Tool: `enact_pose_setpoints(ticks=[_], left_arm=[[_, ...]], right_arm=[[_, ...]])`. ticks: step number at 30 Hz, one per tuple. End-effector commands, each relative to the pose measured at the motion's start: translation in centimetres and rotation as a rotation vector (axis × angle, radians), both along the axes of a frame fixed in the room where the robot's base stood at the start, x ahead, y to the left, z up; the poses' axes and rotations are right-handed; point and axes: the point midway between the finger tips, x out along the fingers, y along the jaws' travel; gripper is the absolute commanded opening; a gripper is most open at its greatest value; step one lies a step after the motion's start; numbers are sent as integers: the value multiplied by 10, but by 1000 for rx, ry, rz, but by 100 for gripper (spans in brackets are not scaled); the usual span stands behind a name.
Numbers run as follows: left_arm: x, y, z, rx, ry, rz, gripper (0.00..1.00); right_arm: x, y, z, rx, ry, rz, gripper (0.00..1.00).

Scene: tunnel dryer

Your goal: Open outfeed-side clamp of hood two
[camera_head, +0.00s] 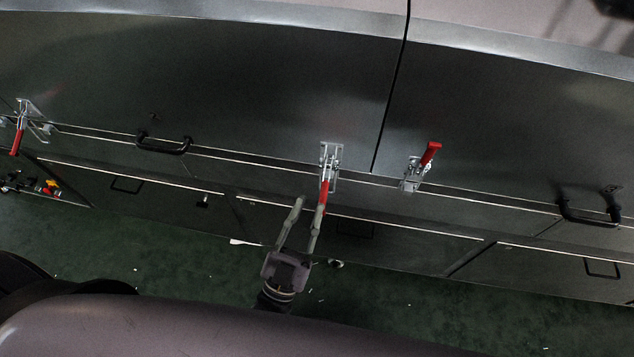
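Three toggle clamps sit along the lower edge of the metal hoods. The middle clamp (329,157) is left of the seam between two hoods, and its red handle (323,192) hangs down. The clamp right of the seam (412,176) has its red handle (431,152) tilted up. The far-left clamp (26,112) has its red handle (16,142) down. No label shows which hood is hood two. My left gripper (310,204) is just below the middle clamp, fingers apart. Its right finger overlaps the lower handle; contact cannot be told. My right gripper is not visible.
Black grab handles (164,147) and (590,216) stick out from the hoods' lower edges. Lower panels (130,186) run beneath the clamps. The green floor (170,258) in front is mostly clear, with small scraps. A red and yellow control (50,187) is at far left.

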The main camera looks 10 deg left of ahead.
Motion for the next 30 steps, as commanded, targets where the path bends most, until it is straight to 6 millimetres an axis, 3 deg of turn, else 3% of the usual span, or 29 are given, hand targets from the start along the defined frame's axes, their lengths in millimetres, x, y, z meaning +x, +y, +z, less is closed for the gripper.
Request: enact_pose_setpoints(ticks=[8,26,29,30], left_arm=[[-22,6,-16,1,-1,0,20],[-23,6,-17,2,2,0,20],[-18,5,-33,14,53,-9,20],[-15,4,-47,26,97,-15,20]], right_arm=[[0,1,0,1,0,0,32],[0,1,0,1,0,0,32],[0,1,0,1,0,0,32],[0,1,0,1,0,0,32]])
